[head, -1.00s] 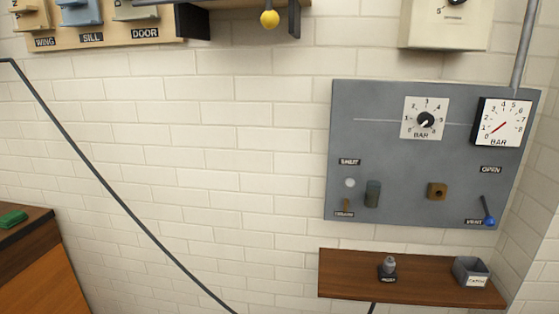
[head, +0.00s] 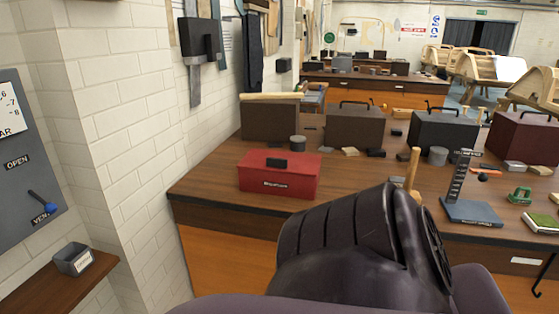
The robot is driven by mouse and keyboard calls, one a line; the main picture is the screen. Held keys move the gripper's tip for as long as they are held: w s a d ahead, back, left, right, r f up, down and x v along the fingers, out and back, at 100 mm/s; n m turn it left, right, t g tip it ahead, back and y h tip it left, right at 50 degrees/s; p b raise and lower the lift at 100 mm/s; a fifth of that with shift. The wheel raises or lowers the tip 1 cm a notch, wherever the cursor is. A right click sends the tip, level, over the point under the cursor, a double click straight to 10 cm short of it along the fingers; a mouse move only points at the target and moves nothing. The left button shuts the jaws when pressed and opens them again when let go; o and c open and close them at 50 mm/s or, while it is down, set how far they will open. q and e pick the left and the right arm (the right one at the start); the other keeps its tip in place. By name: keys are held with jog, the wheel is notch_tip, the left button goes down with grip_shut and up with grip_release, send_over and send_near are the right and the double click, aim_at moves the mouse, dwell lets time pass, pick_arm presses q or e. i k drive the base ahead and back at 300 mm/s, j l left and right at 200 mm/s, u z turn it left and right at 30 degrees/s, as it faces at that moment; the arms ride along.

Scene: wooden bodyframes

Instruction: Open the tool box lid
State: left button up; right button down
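A red box (head: 280,179) with a dark handle or catch on its lid and a small dark label on its front sits near the left end of a wooden workbench (head: 212,185). It looks like the tool box, and its lid looks closed. The label is too small to read surely. A dark, bulky part of my own arm fills the lower middle of the head view, below and right of the red box, and hides part of the bench front. Neither gripper's fingers show.
Behind the red box stand a brown case (head: 355,130), a black case (head: 443,137) and a maroon case (head: 522,140). A grey cylinder (head: 298,143) stands near the red box. A small shelf (head: 75,287) with a grey bin (head: 73,260) is on the left wall.

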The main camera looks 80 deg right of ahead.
aim_at(299, 164)
jog(key=z, duration=2.55)
